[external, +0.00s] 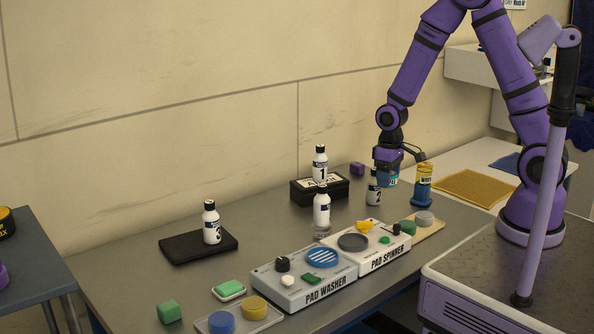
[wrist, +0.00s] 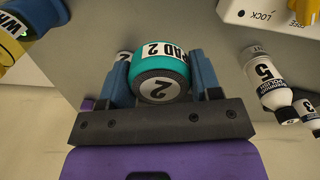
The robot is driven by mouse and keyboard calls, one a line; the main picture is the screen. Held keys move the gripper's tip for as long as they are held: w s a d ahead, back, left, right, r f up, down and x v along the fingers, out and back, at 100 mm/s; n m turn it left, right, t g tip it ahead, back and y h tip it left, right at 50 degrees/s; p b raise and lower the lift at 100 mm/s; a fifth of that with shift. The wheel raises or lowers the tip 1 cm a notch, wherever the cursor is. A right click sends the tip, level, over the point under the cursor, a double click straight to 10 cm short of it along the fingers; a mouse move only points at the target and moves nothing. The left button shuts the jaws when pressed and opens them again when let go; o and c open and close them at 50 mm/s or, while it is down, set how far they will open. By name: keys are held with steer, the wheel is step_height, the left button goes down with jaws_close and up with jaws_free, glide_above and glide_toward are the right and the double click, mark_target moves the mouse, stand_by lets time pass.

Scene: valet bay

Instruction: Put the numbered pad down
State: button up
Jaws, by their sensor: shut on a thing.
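My gripper (external: 388,168) is shut on a teal numbered pad (wrist: 160,72), its fingers on either side. The pad reads "PAD 2" on its side and has a "2" on its dark-edged face. In the external view, the teal pad (external: 392,179) is held above the grey table, beside the bottle marked 2 (external: 374,192) and the yellow bottle (external: 424,183) in a blue base. The pad washer (external: 315,291) and pad spinner (external: 388,259) stand at the table's front, away from the pad. The pad's underside and any gap to the table are unclear.
A black box (external: 340,188) with a bottle marked 1 stands at the back. Another bottle (external: 322,212) stands behind the washer. A black mat (external: 178,247) holds a bottle marked 3 at left. Bare table (external: 275,232) lies between mat and box.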

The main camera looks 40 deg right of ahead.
step_height(320, 180, up, 4)
steer(key=shift+w+a+r, duration=0.1)
steer(key=w+a+n, duration=0.2)
steer(key=w+a, duration=0.6)
steer(key=a, duration=0.4)
steer(key=w+a+n, duration=0.2)
steer(key=a, duration=0.9)
steer(key=w+a+n, duration=0.2)
steer(key=w+a, duration=0.1)
steer(key=a, duration=0.8)
steer(key=n, duration=0.5)
glide_above(201, 305)
step_height(201, 305, down, 4)
step_height(201, 305, down, 11)
steer(key=shift+f, duration=0.1)
steer(key=shift+f, duration=0.1)
